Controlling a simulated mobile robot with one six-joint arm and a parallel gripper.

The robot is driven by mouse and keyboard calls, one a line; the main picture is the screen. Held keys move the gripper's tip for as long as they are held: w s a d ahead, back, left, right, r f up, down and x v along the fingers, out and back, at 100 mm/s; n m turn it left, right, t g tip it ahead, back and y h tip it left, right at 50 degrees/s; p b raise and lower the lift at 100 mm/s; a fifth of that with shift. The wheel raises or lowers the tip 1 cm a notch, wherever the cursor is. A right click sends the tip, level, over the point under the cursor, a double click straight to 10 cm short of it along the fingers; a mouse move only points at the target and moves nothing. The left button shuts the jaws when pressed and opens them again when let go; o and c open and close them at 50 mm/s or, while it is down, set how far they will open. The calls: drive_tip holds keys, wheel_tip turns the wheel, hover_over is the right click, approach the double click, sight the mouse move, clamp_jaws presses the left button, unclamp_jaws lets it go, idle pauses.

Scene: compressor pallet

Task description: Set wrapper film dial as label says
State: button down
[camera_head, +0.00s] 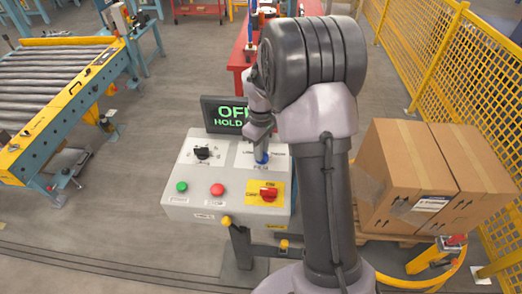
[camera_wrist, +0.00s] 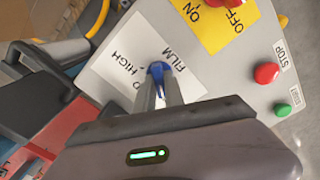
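The film dial, a blue knob (camera_wrist: 158,70), stands on a white plate (camera_wrist: 130,62) with the words FILM and HIGH partly readable in the wrist view. In the head view only a bit of blue (camera_head: 262,157) shows under my gripper (camera_head: 260,145). The two grey fingers of my gripper (camera_wrist: 159,88) lie on either side of the knob, with blue filling the gap between them. The knob's pointing direction is mostly hidden. A label (camera_head: 430,203) on the carton (camera_head: 395,175) is too small to read.
The grey control panel (camera_head: 185,205) carries a black knob (camera_head: 203,153), a green button (camera_head: 182,187), a red button (camera_head: 217,189) and a red switch on yellow (camera_head: 268,192). A screen (camera_head: 226,115) behind reads OFF and HOLD. Yellow fencing (camera_head: 450,60) stands right; a roller conveyor (camera_head: 60,75) stands left.

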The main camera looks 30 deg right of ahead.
drive_tip(key=shift+m, duration=0.4)
drive_tip(key=m, duration=0.5)
drive_tip(key=shift+d+m, duration=0.1)
drive_tip(key=shift+m, duration=0.3)
drive_tip(key=m, duration=0.6)
drive_tip(key=shift+d, duration=0.1)
drive_tip(key=m+b, duration=0.1)
drive_tip(key=m, duration=0.4)
drive_tip(key=shift+m, duration=0.3)
drive_tip(key=m+b, duration=0.2)
drive_tip(key=m, duration=0.3)
drive_tip(key=shift+s+m, duration=0.1)
drive_tip(key=shift+m, duration=0.2)
drive_tip(key=shift+r, duration=0.1)
drive_tip(key=c, duration=1.4)
unclamp_jaws()
drive_tip(key=shift+c, duration=0.2)
